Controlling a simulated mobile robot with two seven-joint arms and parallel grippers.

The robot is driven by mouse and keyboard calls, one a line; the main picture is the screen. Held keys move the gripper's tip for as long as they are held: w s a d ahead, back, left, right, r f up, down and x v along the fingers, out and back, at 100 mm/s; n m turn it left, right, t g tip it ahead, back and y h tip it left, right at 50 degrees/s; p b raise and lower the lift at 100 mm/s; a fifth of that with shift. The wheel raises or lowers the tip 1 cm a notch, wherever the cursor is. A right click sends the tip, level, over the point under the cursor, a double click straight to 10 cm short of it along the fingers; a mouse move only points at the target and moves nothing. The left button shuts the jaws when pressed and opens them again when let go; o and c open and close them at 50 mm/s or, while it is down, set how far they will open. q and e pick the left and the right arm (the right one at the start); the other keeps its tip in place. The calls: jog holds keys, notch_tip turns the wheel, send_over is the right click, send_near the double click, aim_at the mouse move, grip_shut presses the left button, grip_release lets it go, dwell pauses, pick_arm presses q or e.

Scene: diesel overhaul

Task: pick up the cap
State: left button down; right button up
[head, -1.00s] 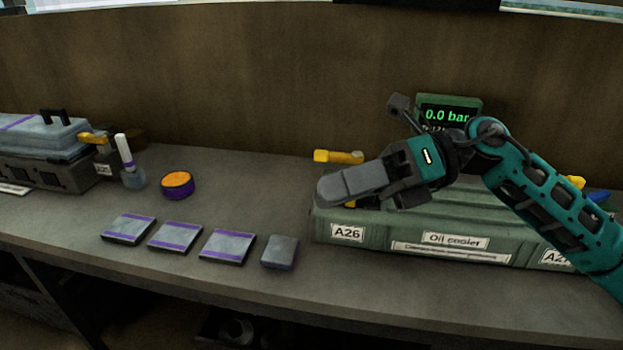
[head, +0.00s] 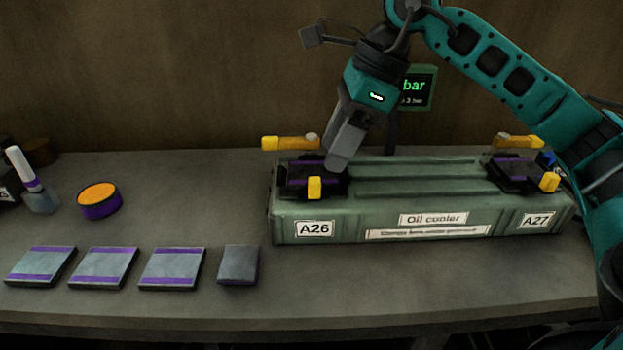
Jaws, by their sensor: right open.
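The green oil cooler (head: 420,215) lies on the bench. On its left end, above the A26 label, sits a dark purple-striped piece (head: 300,178) with yellow handles, which looks like a cap. A similar dark piece (head: 515,172) sits on its right end near A27. My right gripper (head: 338,160) points down beside the right side of the A26 piece. It is open and holds nothing that I can see. Whether its fingertips touch the piece is unclear. My left gripper is out of view.
A round purple tin with an orange top (head: 99,198) stands at the left, near a white-handled pot (head: 38,190). Several flat grey pads, one of them a small block (head: 238,265), lie along the front. A pressure display (head: 417,90) stands behind the cooler.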

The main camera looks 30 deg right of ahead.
aim_at(315, 180)
jog(key=shift+w+b+x, duration=0.2)
jog(key=shift+b+x, duration=0.35)
jog(key=shift+x, duration=2.55)
jog(key=shift+r, duration=0.1)
jog(key=shift+c, duration=0.4)
grip_shut()
